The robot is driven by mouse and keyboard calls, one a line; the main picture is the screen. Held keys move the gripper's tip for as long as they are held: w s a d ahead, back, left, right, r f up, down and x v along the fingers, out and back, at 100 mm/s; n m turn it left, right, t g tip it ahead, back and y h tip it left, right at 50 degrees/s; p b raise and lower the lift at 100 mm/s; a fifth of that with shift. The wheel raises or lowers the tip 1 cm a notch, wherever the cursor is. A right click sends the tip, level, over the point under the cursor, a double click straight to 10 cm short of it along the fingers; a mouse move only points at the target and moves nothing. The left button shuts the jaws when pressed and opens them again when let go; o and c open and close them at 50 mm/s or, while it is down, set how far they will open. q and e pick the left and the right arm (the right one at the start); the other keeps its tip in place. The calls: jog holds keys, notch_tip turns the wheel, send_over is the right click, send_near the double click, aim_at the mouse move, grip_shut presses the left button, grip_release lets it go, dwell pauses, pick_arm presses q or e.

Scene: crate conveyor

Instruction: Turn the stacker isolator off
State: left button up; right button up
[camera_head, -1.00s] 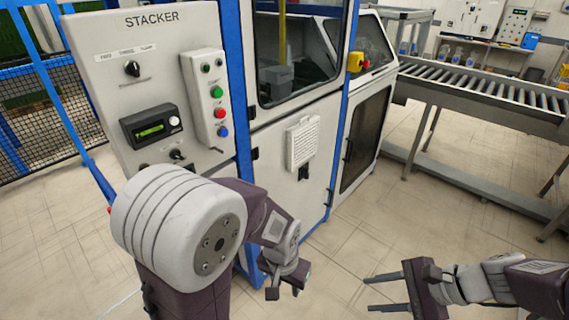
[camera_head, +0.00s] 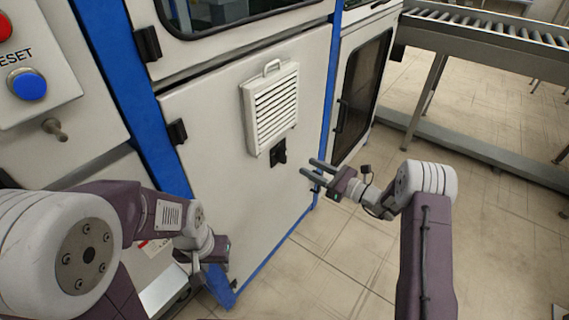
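A black switch-like fitting (camera_head: 279,155) sits on the pale lower door of the stacker cabinet, just below a white louvred vent. I see no readable label on it and cannot read its position. My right gripper (camera_head: 309,169) is open and empty, with two parallel dark fingers apart, pointing left towards the door. In the picture its tips are a little right of and below the black fitting, and they look clear of it. My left gripper (camera_head: 210,264) hangs low in front of the cabinet's blue corner post; its finger gap is not clear.
The white vent (camera_head: 271,106) stands out from the door. A button box (camera_head: 35,75) with a blue reset button and a small metal lever (camera_head: 54,129) are at the left. A roller conveyor (camera_head: 480,55) stands at the upper right. Tiled floor is open at lower right.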

aim_at(286, 156)
jog(key=x, duration=0.2)
jog(key=b+x, duration=0.1)
jog(key=x, duration=0.2)
jog(key=b+x, duration=0.1)
jog(key=x, duration=0.2)
jog(key=shift+w+f, duration=0.15)
jog(key=shift+f, duration=0.15)
jog(key=shift+w+a+r, duration=0.1)
jog(key=shift+w+a, duration=0.25)
jog(key=shift+a, duration=0.1)
grip_shut()
